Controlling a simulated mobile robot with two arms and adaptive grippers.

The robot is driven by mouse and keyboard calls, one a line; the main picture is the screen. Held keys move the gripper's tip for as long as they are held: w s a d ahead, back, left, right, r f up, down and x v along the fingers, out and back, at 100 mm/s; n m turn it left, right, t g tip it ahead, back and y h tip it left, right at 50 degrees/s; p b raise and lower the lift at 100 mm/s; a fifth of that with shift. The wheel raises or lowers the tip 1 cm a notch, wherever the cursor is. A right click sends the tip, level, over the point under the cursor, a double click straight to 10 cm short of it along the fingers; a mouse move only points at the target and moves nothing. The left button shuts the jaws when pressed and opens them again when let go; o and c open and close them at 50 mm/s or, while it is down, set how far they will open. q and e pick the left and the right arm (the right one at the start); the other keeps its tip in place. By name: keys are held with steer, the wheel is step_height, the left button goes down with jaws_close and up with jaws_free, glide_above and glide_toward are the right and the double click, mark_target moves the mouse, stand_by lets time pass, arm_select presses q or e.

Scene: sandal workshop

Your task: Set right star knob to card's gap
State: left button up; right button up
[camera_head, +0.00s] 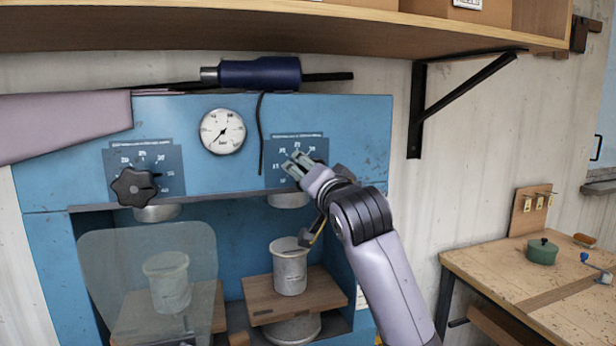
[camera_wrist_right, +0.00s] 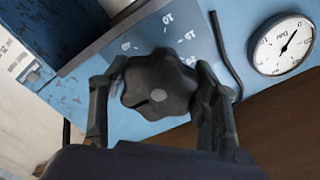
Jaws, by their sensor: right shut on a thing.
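The right star knob (camera_wrist_right: 158,82) is black and lobed, with a pale dot on its face. In the wrist view it sits between the two fingers of my right gripper (camera_wrist_right: 160,72), which is shut on it. In the head view my right gripper (camera_head: 295,164) reaches the right dial plate (camera_head: 272,148) and hides much of the knob. Pale numbers show around the plate's upper part; the pointer's exact setting cannot be read. The left star knob (camera_head: 134,187) is on its own dial plate, untouched. I cannot make out the card. My left gripper is not in view.
A round gauge (camera_head: 222,131) is on the blue machine (camera_head: 352,118) between the dials. A dark blue tool (camera_head: 259,72) lies above it, with a black cord hanging down. A metal cup (camera_head: 289,266) stands below. A wooden bench (camera_head: 490,262) is at the right.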

steer(key=o, duration=1.2)
steer(key=shift+c, duration=0.2)
steer(key=v, duration=1.2)
steer(key=shift+f, duration=0.1)
